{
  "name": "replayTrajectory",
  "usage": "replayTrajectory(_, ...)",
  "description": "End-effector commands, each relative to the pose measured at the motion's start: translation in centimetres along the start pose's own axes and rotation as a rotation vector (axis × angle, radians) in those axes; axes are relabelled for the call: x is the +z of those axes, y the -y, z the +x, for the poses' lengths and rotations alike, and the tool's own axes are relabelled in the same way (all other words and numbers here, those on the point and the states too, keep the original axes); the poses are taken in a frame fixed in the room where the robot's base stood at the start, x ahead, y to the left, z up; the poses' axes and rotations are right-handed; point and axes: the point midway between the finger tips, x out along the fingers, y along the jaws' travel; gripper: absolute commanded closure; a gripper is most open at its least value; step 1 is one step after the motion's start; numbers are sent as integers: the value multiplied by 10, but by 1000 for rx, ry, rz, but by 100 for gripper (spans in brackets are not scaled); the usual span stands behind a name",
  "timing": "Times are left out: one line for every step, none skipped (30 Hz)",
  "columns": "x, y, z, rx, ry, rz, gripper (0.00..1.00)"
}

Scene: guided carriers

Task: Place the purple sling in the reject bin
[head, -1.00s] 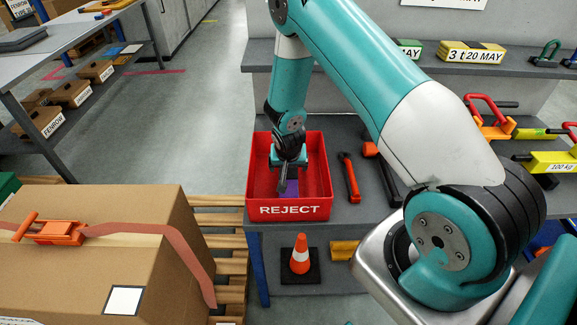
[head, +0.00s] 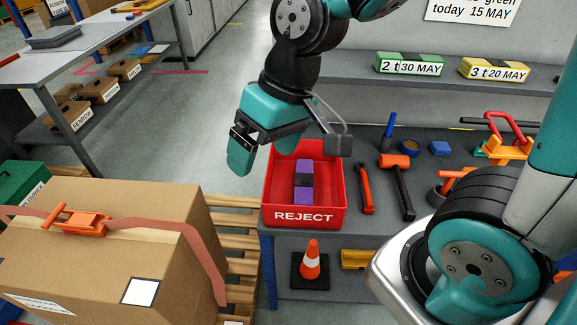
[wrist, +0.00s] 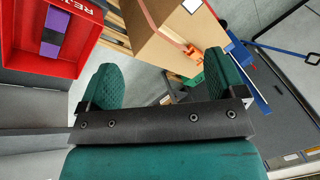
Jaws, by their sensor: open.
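The purple sling (head: 303,196), a small folded bundle with a black band around its middle, lies inside the red reject bin (head: 335,215). The sling (wrist: 57,20) and the bin (wrist: 88,42) also show at the top left of the wrist view. My gripper (head: 263,158) is open and empty, above and to the left of the bin, apart from the sling. In the wrist view both green finger pads (wrist: 163,82) stand wide apart with nothing between them.
The bin stands at the left end of a grey bench. An orange-handled tool (head: 366,190) and an orange hammer (head: 400,180) lie right of it. A strapped cardboard box (head: 90,250) stands on a pallet at the left. A cone (head: 311,262) stands below.

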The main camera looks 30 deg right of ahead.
Motion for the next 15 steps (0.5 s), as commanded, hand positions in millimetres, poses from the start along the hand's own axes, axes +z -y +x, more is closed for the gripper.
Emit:
replayTrajectory(19, 16, -12, -23, 10, -78, 11)
replayTrajectory(28, 24, -18, -34, 20, -118, 11)
replayTrajectory(40, 32, -23, -47, 33, -167, 11)
replayTrajectory(48, 36, -27, -55, 40, -197, 11)
replayTrajectory(54, 40, -29, -62, 46, -223, 11)
replayTrajectory(61, 44, -32, -68, 54, -251, 11)
replayTrajectory(65, 46, -34, -72, 58, -266, 11)
replayTrajectory(68, 47, -35, -75, 61, -278, 11)
replayTrajectory(71, 48, -36, -77, 65, -288, 11)
replayTrajectory(72, 49, -36, -77, 67, -291, 11)
replayTrajectory(72, 49, -36, -78, 68, -293, 11)
replayTrajectory(72, 49, -36, -78, 68, -293, 11)
replayTrajectory(72, 49, -36, -78, 68, -293, 11)
replayTrajectory(72, 49, -36, -78, 68, -292, 11)
replayTrajectory(72, 49, -36, -78, 67, -291, 11)
